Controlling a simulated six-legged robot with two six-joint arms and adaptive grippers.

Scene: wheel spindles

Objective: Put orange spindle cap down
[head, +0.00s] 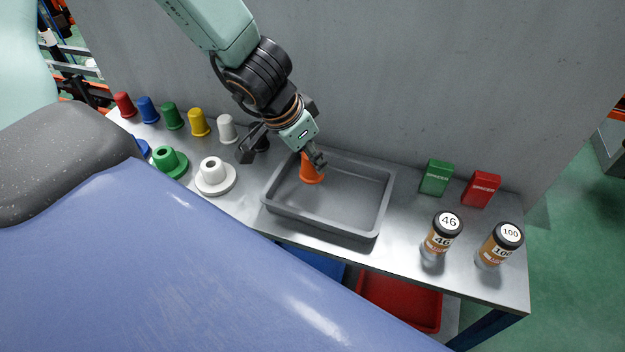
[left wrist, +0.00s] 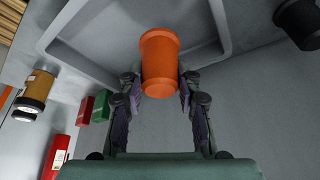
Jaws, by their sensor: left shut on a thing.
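The orange spindle cap (head: 311,170) is upright at the left back part of the grey tray (head: 335,226) in the head view. My left gripper (head: 316,160) reaches down from above and is shut on the cap. In the left wrist view the orange cap (left wrist: 159,62) sits between the two fingertips (left wrist: 160,82), with the tray (left wrist: 85,64) behind it. I cannot tell whether the cap's underside touches the tray floor. My right gripper is not in view.
Red, blue, green, yellow, white and black caps (head: 198,123) line the table's back left. Green and white flanged spindles (head: 215,177) stand left of the tray. Green and red spacer boxes (head: 437,178) and two labelled bottles (head: 442,236) stand right. The tray's right side is empty.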

